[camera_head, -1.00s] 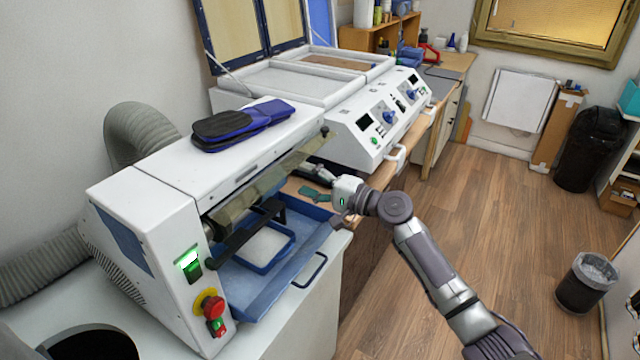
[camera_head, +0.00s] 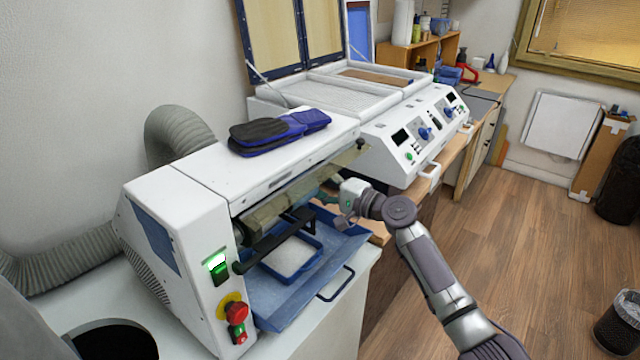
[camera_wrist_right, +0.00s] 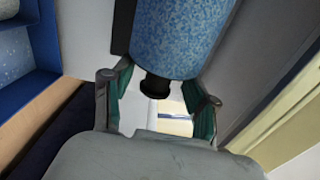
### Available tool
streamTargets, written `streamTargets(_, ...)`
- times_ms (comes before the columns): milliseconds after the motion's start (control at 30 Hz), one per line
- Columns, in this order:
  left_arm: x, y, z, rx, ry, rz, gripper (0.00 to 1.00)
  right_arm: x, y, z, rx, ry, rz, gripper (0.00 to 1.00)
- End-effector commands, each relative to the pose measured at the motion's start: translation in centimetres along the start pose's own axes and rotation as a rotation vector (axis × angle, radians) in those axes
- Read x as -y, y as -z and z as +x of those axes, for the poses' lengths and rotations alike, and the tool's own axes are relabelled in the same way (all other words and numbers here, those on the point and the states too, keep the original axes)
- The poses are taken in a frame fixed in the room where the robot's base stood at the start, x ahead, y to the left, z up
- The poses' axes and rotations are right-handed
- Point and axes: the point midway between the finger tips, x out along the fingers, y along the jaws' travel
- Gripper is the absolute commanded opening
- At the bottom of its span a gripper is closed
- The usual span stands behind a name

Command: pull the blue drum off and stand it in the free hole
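The blue drum (camera_wrist_right: 180,38) shows large in the right wrist view, a speckled blue cylinder with a black end stub (camera_wrist_right: 155,88). My right gripper (camera_wrist_right: 158,88) is open, its green-padded fingers apart on either side of the drum's end. I cannot tell whether either finger touches the drum. In the head view my right gripper (camera_head: 328,196) is at the far end of the white machine (camera_head: 180,235), under its front hood. I cannot make out the drum there. My left gripper is not in view. I cannot identify the free hole.
A blue tray (camera_head: 345,248) with a small inner tray (camera_head: 318,262) sits below the hood. A black bar (camera_head: 270,243) crosses above it. A white control unit (camera_head: 395,165) stands beyond my gripper. A dark round opening (camera_head: 112,342) is at lower left.

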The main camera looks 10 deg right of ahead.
Motion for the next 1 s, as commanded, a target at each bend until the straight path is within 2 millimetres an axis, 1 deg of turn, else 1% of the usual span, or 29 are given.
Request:
streamTargets(33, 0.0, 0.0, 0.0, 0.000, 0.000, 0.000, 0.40, 0.0, 0.0, 0.0, 0.000, 0.000, 0.000, 0.50)
streamTargets(67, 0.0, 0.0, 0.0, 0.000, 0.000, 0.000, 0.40, 0.0, 0.0, 0.0, 0.000, 0.000, 0.000, 0.45)
streamTargets(100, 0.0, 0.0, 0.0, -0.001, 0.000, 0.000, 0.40, 0.0, 0.0, 0.0, 0.000, 0.000, 0.000, 0.38)
streamTargets(333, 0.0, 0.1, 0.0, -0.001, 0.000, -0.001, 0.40, 0.0, 0.0, 0.0, 0.000, 0.000, 0.000, 0.00)
streamTargets(567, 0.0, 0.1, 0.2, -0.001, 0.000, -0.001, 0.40, 0.0, 0.2, 0.0, -0.001, 0.001, 0.000, 0.00)
streamTargets(1000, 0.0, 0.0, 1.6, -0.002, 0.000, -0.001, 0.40, -0.1, 1.5, 0.0, -0.001, 0.000, -0.001, 0.00)
